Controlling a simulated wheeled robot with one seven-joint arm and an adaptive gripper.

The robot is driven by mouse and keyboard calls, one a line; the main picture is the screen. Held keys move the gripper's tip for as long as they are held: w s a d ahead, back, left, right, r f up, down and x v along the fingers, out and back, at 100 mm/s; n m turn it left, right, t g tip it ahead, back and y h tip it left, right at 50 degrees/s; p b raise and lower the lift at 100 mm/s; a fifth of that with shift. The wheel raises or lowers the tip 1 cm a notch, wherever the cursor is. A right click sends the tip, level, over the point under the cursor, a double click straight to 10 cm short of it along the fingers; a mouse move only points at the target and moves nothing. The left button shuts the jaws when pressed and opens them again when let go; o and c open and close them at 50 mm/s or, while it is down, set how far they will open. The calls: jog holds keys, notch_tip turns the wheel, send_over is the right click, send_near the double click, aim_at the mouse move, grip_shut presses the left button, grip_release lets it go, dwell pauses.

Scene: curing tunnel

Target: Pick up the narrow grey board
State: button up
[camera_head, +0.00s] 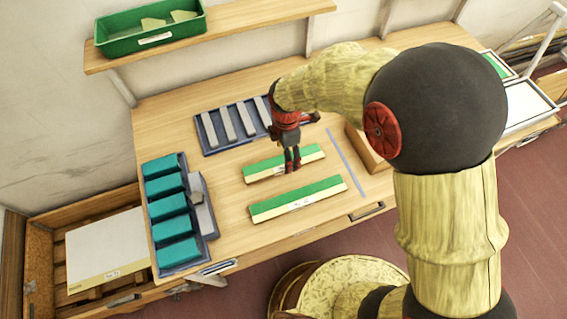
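A long, thin blue-grey strip (347,163) lies flat on the table, to the right of my gripper. Several grey bars (228,124) lie side by side in a blue tray (206,148) at the back of the table; which of these grey pieces is the narrow grey board, I cannot tell. My gripper (293,167) points down over the rear of two green-topped white boards (265,168). Its two fingers are close together and hide part of that board. Whether they touch it or hold it, I cannot tell.
The front green-topped board (290,203) lies nearer. Several teal blocks (171,215) stand in a tray at the left, with a small grey piece. A brown wooden block (367,150) is right of the strip. A green bin (150,28) sits on the shelf (250,20) above.

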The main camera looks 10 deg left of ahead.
notch_tip(320, 180, down, 3)
jog(key=shift+b, duration=0.3)
jog(key=c, duration=0.4)
jog(key=c, duration=0.9)
jog(key=shift+r, duration=0.15)
